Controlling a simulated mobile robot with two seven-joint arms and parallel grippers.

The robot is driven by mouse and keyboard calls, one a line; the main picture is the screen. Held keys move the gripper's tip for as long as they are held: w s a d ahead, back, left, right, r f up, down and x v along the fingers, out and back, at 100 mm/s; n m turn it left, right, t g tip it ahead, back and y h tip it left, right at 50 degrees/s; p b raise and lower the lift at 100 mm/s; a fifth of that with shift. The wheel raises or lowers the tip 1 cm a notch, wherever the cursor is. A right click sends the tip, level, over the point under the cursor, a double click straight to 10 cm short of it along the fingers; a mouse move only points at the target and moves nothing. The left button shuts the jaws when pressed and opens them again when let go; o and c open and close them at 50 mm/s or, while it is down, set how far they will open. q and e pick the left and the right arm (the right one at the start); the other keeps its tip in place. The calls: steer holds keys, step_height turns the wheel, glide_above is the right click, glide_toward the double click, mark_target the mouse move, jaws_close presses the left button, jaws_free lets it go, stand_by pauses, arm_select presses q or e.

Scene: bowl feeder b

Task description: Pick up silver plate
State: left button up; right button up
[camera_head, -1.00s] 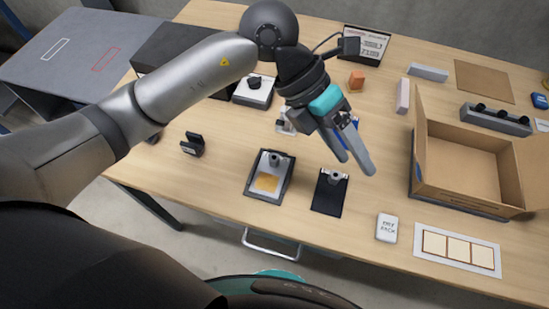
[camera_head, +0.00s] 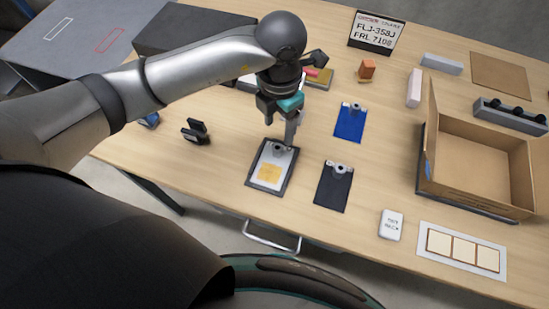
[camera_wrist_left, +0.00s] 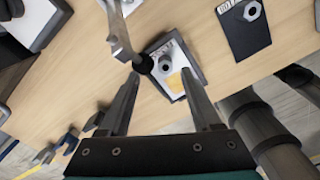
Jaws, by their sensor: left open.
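The silver plate (camera_head: 280,159) lies in a dark tray (camera_head: 252,179) near the table's front edge. It carries a yellow square and a grey knob at its far end. It also shows in the left wrist view (camera_wrist_left: 177,55), just beyond the fingertips. My left gripper (camera_head: 291,138) points down, open, above the plate's knob end. In the left wrist view its two fingers (camera_wrist_left: 159,74) stand apart, with the knob between and beyond them. I cannot tell whether they touch anything. My right gripper is not in view.
A black plate (camera_head: 334,190) and a blue plate (camera_head: 350,125) lie to the right. A small black holder (camera_head: 195,132) stands to the left. An open cardboard box (camera_head: 480,165) stands at the right, with a white block (camera_head: 391,224) in front. Bare table lies between them.

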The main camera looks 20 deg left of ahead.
mark_target(279, 146)
arm_select(q)
steer(key=shift+s+d+f+b, duration=0.1)
steer(key=shift+s+f, duration=0.05)
steer(key=shift+f, duration=0.85)
steer(key=shift+s+d+f+b, duration=0.1)
steer(key=shift+s+f, duration=0.05)
steer(key=shift+f, duration=0.85)
steer(key=shift+s+f+b, duration=0.1)
steer(key=shift+s+f, duration=0.05)
steer(key=shift+f, duration=0.85)
steer(key=shift+c, duration=0.4)
jaws_close()
steer(key=shift+r, duration=0.1)
